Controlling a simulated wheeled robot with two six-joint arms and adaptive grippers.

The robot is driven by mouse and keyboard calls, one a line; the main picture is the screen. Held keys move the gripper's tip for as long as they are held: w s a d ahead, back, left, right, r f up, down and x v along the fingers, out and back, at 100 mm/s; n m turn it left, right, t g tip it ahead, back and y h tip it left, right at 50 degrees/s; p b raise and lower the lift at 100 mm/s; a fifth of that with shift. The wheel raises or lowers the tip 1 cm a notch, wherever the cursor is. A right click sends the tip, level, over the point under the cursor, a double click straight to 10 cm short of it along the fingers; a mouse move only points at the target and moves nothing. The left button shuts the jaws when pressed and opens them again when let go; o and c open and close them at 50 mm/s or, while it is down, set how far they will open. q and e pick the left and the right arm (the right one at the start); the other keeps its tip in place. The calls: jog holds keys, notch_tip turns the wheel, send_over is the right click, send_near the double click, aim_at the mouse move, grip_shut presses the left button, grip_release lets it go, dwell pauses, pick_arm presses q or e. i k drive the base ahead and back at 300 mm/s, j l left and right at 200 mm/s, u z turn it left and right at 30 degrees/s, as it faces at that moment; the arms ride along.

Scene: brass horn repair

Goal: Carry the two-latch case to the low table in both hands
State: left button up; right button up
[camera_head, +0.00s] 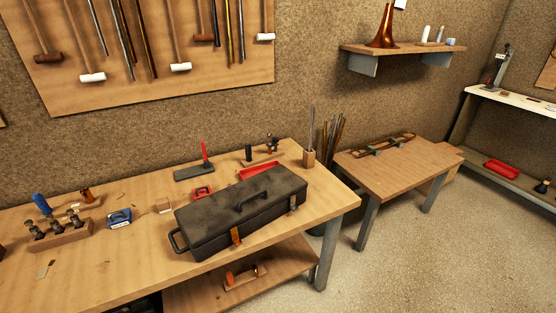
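The dark grey two-latch case (215,216) lies closed on the wooden workbench (110,270), near its front edge. It has a handle on its lid, a side handle at its left end, and two latches on its front. The left latch (236,236) looks orange and the right latch (293,204) paler. The low table (425,160) stands to the right of the bench, with a gap between them. A long wooden piece with dark green parts (385,146) lies towards its back. Neither of my grippers is in view.
A valve block (60,238) stands at left. A shelf (405,49) hangs above the low table. Floor in front is clear.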

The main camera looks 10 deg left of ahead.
aim_at(408, 162)
jog(key=u, duration=0.55)
jog(key=l+u, duration=0.4)
jog(key=k+l+u, duration=0.1)
jog(key=l+u, duration=0.25)
jog(key=l, duration=0.25)
jog(key=k+l+u, duration=0.1)
jog(key=l+u, duration=0.3)
jog(key=l, duration=0.15)
